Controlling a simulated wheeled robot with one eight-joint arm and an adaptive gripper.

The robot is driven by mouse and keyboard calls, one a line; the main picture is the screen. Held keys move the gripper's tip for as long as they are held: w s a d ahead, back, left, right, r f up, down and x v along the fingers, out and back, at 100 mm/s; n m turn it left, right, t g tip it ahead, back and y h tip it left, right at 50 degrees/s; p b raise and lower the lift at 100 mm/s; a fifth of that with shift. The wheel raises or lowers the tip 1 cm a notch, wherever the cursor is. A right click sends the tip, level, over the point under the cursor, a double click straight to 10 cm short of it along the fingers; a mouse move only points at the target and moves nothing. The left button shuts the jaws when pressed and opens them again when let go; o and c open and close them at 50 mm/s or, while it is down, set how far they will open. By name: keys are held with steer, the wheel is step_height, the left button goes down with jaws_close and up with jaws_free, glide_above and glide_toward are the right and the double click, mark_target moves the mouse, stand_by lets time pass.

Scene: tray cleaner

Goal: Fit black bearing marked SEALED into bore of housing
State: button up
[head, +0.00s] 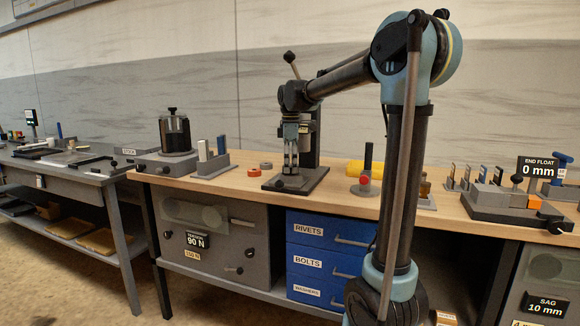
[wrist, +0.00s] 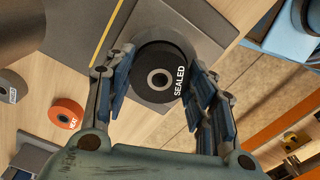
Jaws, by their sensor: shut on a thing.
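The black bearing marked SEALED (wrist: 153,60) sits between the fingers of my gripper (wrist: 158,82) in the wrist view, its lettered face and centre hole toward the camera. My gripper is shut on it. A grey round part (wrist: 157,14), which looks like the housing, shows just beyond the bearing on a grey base plate (wrist: 205,25). The bearing covers most of it, so its bore is hidden, and I cannot tell whether they touch. In the head view my gripper (head: 291,170) points down low over the base plate (head: 314,178); bearing and housing are hard to separate there.
A dark column (head: 311,140) rises behind my gripper. An orange ring (head: 266,165) and a grey ring (head: 252,172) lie to its left on the bench. A stand with a red knob (head: 364,180) is to the right. Bare wood (head: 340,200) lies in front of the plate.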

steer(key=shift+f, duration=0.45)
steer(key=o, duration=1.3)
step_height(320, 180, up, 7)
steer(key=shift+w+r, duration=0.15)
steer(key=shift+r, duration=0.35)
